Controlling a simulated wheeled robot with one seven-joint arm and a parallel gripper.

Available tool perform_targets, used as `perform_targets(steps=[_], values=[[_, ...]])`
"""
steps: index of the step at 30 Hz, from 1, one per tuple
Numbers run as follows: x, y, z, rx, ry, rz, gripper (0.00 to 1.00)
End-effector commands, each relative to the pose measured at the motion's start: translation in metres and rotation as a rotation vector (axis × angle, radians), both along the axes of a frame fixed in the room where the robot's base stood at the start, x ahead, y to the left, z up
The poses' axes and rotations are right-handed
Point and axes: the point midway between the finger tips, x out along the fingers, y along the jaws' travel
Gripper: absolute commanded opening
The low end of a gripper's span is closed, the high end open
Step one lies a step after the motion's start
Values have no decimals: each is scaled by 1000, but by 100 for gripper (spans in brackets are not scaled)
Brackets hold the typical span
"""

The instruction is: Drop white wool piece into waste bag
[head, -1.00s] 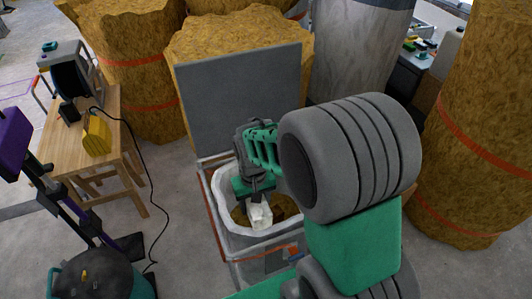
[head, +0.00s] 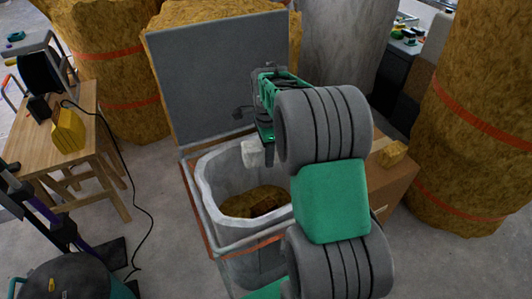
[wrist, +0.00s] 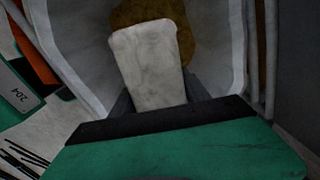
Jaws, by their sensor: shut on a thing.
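The white wool piece (head: 252,153) is a pale block held at the tip of my gripper (head: 266,150). In the wrist view the white wool piece (wrist: 152,65) sticks out from between the dark fingers of my gripper (wrist: 150,105), which is shut on it. The waste bag (head: 211,187) is a white liner in an open bin, with brown material at its bottom. My gripper holds the piece above the back part of the bag's opening. In the wrist view the bag (wrist: 215,50) surrounds the piece. My arm hides the bag's right side.
The bin's grey lid (head: 218,75) stands upright behind the opening. A cardboard box (head: 392,180) with a brown chunk on top stands to the right. A wooden table (head: 85,125) with a yellow object is at left. Large brown bales stand behind and at right.

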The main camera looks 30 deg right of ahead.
Motion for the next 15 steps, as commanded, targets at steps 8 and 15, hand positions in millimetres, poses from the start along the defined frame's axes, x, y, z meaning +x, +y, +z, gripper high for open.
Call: perform_targets(steps=[8, 15], values=[[0, 0, -38, 0, 0, 2, 16], [0, 0, -37, 0, 0, 3, 16]])
